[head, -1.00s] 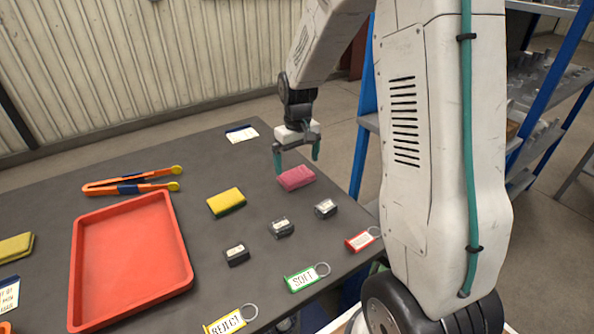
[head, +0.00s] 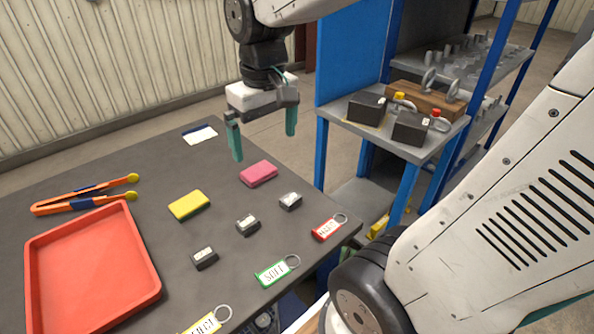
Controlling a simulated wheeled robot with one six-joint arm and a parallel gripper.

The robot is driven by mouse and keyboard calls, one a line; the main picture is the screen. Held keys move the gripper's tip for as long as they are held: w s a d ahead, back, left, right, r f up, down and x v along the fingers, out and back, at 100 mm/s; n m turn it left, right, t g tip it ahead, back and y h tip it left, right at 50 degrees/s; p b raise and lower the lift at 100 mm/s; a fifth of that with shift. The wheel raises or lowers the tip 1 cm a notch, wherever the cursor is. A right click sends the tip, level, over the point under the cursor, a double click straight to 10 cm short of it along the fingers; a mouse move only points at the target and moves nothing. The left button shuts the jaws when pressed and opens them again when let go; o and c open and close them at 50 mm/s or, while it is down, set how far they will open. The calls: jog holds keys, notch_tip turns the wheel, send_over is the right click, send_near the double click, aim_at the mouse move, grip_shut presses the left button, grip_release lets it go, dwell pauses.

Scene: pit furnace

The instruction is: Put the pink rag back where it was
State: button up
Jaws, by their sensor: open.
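The pink rag (head: 258,174) lies folded as a small block on the dark table, near its right edge. My gripper (head: 263,148) is open and empty, with its green fingers pointing down. In the picture the fingertips are above the rag and apart from it. A yellow sponge-like block (head: 189,204) lies to the left of the rag.
A red tray (head: 32,250) and orange tongs (head: 85,195) are on the left. Several small dark blocks (head: 248,224) and tags, one green (head: 277,270) and one red (head: 329,228), lie in front. A blue-framed shelf (head: 340,100) with dark weights (head: 367,107) stands right of the table.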

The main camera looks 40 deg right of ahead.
jog(key=s+a, duration=0.3)
jog(key=s, duration=0.9)
jog(key=shift+s, duration=0.3)
